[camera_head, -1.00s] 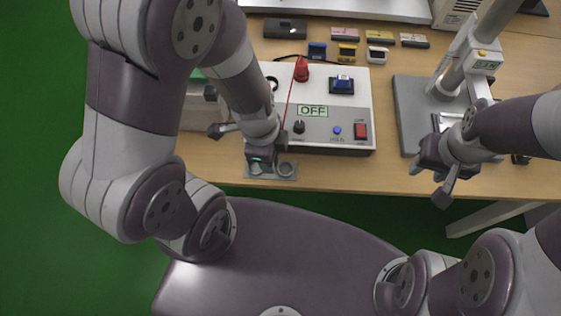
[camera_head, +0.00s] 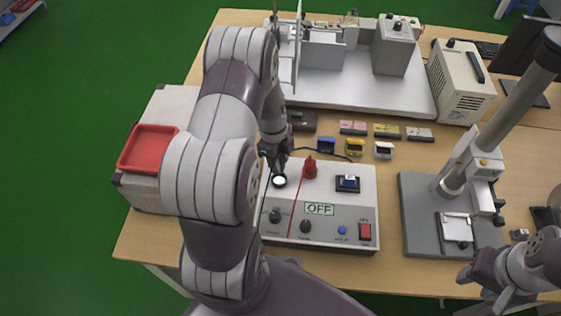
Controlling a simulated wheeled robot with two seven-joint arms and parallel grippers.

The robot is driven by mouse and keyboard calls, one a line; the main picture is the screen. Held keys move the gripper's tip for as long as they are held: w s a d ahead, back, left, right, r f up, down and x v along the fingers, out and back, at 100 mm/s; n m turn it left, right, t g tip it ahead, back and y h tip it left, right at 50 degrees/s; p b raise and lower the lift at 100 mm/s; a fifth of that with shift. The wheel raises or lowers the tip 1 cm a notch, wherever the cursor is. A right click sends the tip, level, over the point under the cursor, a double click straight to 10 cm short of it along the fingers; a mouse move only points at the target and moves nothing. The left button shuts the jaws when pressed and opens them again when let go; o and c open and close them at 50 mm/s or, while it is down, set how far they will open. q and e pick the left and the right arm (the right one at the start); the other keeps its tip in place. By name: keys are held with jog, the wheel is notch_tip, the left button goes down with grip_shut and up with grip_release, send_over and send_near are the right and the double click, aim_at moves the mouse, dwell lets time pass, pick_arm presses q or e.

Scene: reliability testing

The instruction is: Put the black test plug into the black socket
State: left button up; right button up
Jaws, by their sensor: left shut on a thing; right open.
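The tester box (camera_head: 318,230) has a white top and a grey front panel with an OFF display (camera_head: 319,209). A dark-rimmed round fitting with a bright centre (camera_head: 279,181), probably the black socket, is at its back left. A red plug or terminal (camera_head: 310,170) stands to its right, with a red lead running forward. My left gripper (camera_head: 274,160) is shut just behind and above the round fitting. The black plug cannot be made out in its jaws; contact with the socket cannot be told. My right gripper (camera_head: 487,287) is open and empty at the lower right.
A black cable (camera_head: 325,154) curves behind the box. Several small coloured blocks (camera_head: 387,130) lie further back. A grey stand with a column (camera_head: 425,215) is at the right. A red tray (camera_head: 148,149) sits on a cabinet at the left. A large grey fixture (camera_head: 350,90) fills the back.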

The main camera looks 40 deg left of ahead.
pick_arm(q)
notch_tip(320, 180, down, 5)
jog(key=b, duration=0.3)
jog(key=shift+w+r, duration=0.1)
dwell(1.2)
jog(key=shift+f+b, duration=0.6)
jog(key=o, duration=0.6)
jog(key=shift+o, duration=0.9)
